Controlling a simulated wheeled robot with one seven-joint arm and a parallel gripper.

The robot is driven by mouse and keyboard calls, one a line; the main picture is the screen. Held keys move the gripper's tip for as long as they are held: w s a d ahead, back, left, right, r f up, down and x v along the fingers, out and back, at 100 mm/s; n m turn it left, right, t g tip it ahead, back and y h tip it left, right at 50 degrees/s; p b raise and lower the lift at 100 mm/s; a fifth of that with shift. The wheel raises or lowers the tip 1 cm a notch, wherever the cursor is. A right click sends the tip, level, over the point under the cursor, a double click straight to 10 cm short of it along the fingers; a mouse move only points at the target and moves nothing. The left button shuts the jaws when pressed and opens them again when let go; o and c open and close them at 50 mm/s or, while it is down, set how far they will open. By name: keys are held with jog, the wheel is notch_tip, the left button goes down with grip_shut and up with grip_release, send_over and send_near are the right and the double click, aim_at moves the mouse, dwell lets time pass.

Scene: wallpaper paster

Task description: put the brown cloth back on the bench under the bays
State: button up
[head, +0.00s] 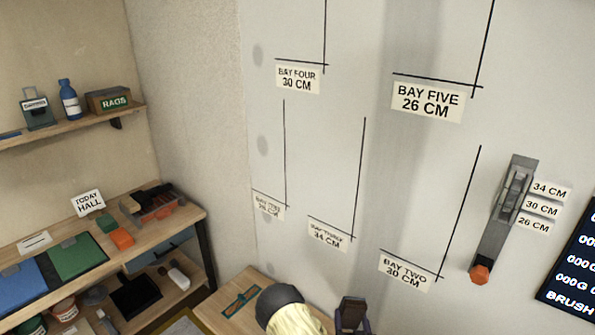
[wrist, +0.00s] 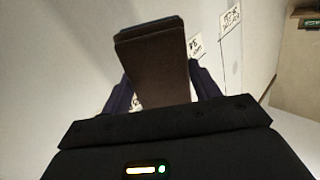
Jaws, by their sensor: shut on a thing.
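The brown cloth (wrist: 152,62) is a dark brown folded block in the wrist view, between the two dark fingers of my gripper (wrist: 163,88). My gripper is shut on it, and its far end stands out past the fingers. In the head view my gripper (head: 351,318) is at the bottom edge, to the right of the bench (head: 232,317) and in front of the wall; the cloth is hard to make out there. Only the left part of the bench shows; my pale arm hides some of it.
The wall bears bay labels such as BAY TWO (head: 405,271) and a grey holder with an orange knob (head: 503,220). A crowded wooden shelf unit (head: 190,218) stands at the left.

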jog(key=shift+s+f, duration=0.25)
jog(key=shift+f, duration=0.25)
jog(key=s+f, duration=0.4)
jog(key=shift+f, duration=0.25)
jog(key=shift+a, duration=0.1)
